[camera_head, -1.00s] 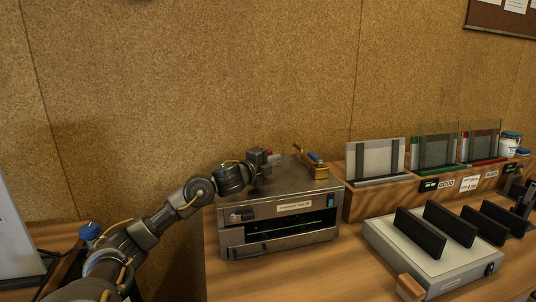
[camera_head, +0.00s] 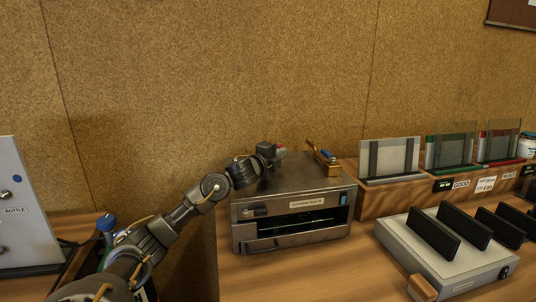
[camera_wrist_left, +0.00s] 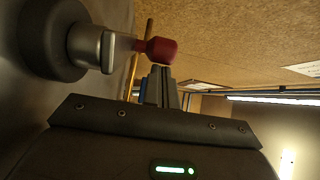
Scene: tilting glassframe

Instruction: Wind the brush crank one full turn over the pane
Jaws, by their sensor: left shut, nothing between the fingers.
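A grey metal machine (camera_head: 285,243) stands on the bench, with a green-edged glass pane (camera_head: 300,224) showing in its front slot. My left gripper (camera_head: 272,152) is above the machine's top, shut and empty. In the left wrist view, the red knob (camera_wrist_left: 158,50) sits on a metal crank arm (camera_wrist_left: 92,46) at the upper left. The shut fingertips (camera_wrist_left: 160,70) are close to the knob; I cannot tell whether they touch it. My right gripper is not in view.
A brass-coloured fitting with a blue part (camera_head: 325,157) stands on the machine's top right. A wooden rack (camera_head: 390,198) with framed panes is behind at the right. A grey box with black upright plates (camera_head: 450,255) stands front right. A blue-capped bottle (camera_head: 106,222) is at the left.

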